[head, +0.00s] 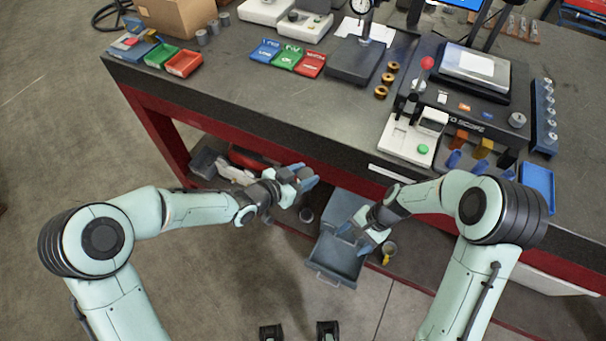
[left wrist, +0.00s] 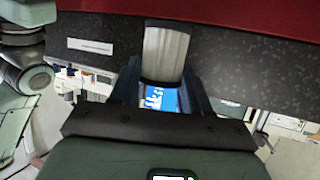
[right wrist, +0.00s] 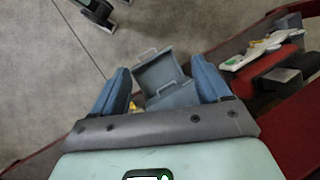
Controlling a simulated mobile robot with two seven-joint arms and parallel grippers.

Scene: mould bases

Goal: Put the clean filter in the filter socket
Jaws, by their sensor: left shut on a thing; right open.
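My left gripper (head: 302,175) is shut on a pale grey, ribbed cylinder (left wrist: 166,52) that looks like the filter. In the head view the left gripper is in front of the bench's red front, and the cylinder is mostly hidden. My right gripper (head: 356,238) is open and empty, above a grey bin with a handle (head: 333,268); its spread blue fingers show in the right wrist view (right wrist: 161,80). I cannot tell which thing is the filter socket.
Several grey cylinders (head: 201,37) stand at the bench's far left near a cardboard box (head: 178,14) and coloured trays (head: 184,63). A dial gauge stand (head: 354,62) and a white device (head: 412,138) stand farther right. The bench's (head: 260,115) left front is clear.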

